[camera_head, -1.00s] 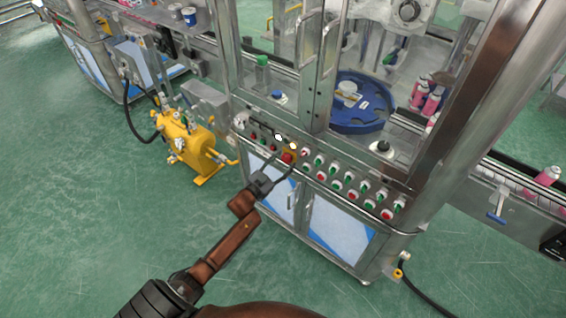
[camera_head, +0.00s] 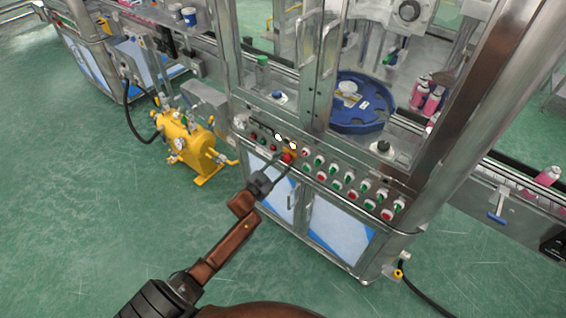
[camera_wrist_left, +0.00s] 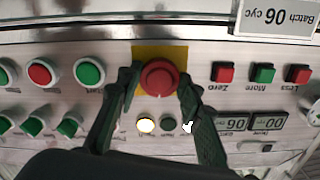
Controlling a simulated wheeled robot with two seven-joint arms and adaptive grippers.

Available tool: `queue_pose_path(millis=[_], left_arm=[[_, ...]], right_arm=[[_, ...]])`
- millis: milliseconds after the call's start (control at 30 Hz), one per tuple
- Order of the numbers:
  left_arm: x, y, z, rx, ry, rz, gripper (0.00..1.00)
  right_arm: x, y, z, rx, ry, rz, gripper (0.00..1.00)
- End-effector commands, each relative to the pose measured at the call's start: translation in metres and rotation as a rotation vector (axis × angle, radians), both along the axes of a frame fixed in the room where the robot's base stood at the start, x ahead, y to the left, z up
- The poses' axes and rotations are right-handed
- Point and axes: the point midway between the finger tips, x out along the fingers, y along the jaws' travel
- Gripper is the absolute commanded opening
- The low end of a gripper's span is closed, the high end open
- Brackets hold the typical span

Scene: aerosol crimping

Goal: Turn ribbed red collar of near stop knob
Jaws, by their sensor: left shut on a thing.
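The near stop knob (camera_wrist_left: 159,78) is a round red button with a red collar on a yellow square plate, in the middle of the left wrist view. In the head view the knob (camera_head: 288,156) is a small red spot on the machine's control panel. My left gripper (camera_wrist_left: 158,84) has one dark finger on each side of the knob, closed on its red collar. In the head view the left gripper (camera_head: 281,164) reaches the panel from the lower left. The ribs of the collar are too small to make out. My right gripper is not in view.
The panel carries several red and green buttons and switches (camera_wrist_left: 89,72) close beside the gripper. Small displays (camera_wrist_left: 248,121) and a lit lamp (camera_wrist_left: 146,125) are near the fingers. A yellow tank (camera_head: 187,145) stands on the floor at left. The green floor in front is open.

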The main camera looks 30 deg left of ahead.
Motion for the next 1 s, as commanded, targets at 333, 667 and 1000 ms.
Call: queue_pose_path(millis=[333,667,1000], left_arm=[[-0.0001,0.0002,-0.0003,0.0,0.001,0.0,0.1],[-0.0001,0.0001,-0.0003,0.0,0.001,0.0,0.1],[0.0,0.0001,-0.0003,0.0,0.0,0.0,0.51]], right_arm=[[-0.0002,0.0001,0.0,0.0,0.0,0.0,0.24],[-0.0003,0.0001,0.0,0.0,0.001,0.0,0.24],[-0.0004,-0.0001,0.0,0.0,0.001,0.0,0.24]])
